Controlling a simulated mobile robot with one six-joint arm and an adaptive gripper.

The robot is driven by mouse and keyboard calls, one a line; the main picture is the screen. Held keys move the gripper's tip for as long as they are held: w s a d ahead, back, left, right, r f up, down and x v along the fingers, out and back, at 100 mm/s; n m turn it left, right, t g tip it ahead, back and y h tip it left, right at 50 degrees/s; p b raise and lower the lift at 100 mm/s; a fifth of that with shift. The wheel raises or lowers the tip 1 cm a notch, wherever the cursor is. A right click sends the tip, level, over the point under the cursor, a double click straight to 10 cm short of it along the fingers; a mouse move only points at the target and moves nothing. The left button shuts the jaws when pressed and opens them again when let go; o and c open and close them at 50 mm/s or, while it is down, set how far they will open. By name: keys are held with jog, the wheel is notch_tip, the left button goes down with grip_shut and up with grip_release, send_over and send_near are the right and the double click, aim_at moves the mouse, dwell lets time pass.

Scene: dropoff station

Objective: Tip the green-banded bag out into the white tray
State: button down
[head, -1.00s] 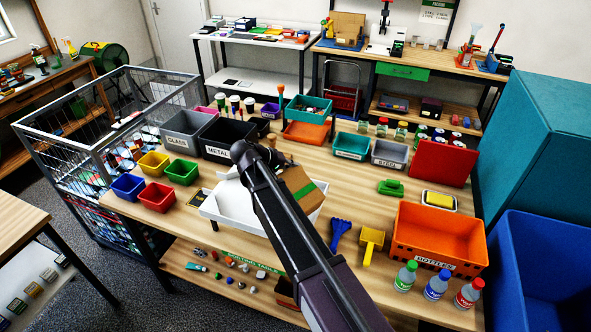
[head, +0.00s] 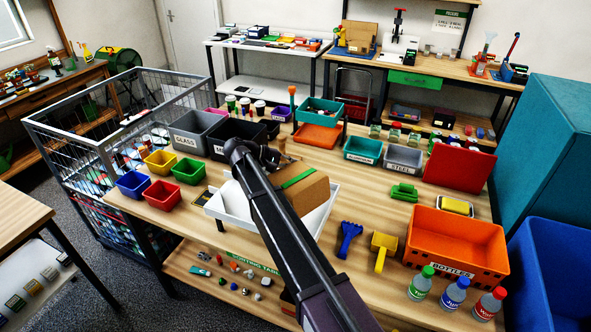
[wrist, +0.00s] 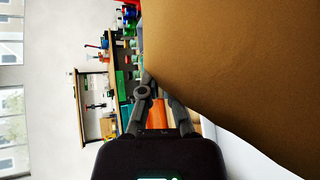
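The brown bag with a green band (head: 307,192) is tilted over on its side above the white tray (head: 221,212). Its plain brown side (wrist: 235,65) fills the right of the wrist view. My gripper (wrist: 155,85) has its fingers at the bag's edge and appears shut on it. In the head view my arm hides most of the fingers and part of the tray. The bag's mouth and contents cannot be made out, and the visible part of the tray looks empty.
Small yellow (head: 160,162), green (head: 188,171), red (head: 161,194) and blue (head: 133,184) bins stand left of the tray. The black metal bin (head: 237,136) is behind it. A blue brush (head: 348,238), a yellow scoop (head: 382,250) and the orange bottles crate (head: 456,244) are to the right.

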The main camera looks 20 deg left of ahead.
jog(key=b, duration=0.1)
jog(key=w+a+n+h+b, duration=0.1)
jog(key=a+n+h+b, duration=0.1)
jog(key=shift+w+a+f, duration=0.1)
jog(key=shift+w+f, duration=0.05)
jog(key=shift+f, duration=0.1)
jog(key=shift+r, duration=0.15)
dwell(0.9)
notch_tip(320, 180, up, 9)
jog(key=p, duration=0.9)
